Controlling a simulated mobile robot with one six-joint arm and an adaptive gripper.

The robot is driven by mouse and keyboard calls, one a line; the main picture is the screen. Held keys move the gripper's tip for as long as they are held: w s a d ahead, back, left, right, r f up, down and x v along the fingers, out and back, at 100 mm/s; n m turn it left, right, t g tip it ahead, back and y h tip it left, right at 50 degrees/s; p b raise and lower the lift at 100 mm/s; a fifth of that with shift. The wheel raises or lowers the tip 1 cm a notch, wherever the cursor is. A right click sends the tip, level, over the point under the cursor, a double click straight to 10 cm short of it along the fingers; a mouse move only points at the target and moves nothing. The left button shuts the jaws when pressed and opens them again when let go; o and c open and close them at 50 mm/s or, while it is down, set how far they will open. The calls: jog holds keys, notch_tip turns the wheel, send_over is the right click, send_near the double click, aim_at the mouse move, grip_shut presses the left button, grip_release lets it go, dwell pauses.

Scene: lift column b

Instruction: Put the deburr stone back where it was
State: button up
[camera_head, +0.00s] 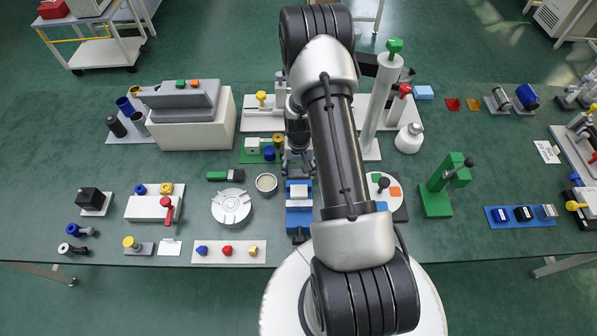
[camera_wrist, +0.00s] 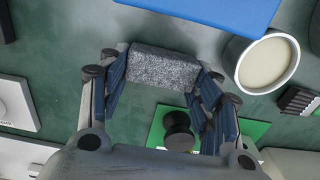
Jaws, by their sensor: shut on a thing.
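The deburr stone (camera_wrist: 163,68) is a grey speckled block, seen in the wrist view. My gripper (camera_wrist: 160,75) is shut on it, with one finger at each short end. The stone appears to be held above the green bench top, though the gap below it is hard to judge. In the head view my gripper (camera_head: 297,165) is over the middle of the bench, just behind a blue fixture (camera_head: 299,221). The stone cannot be made out clearly there. The frames do not show which spot the stone came from.
A round pale dish (camera_head: 266,183) and a green-handled brush (camera_head: 225,175) lie left of my gripper. A tall white post (camera_head: 381,105) stands to the right. Bare bench shows around the dish.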

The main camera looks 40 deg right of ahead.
jog(key=shift+f, duration=0.4)
jog(key=shift+f, duration=0.2)
jog(key=o, duration=1)
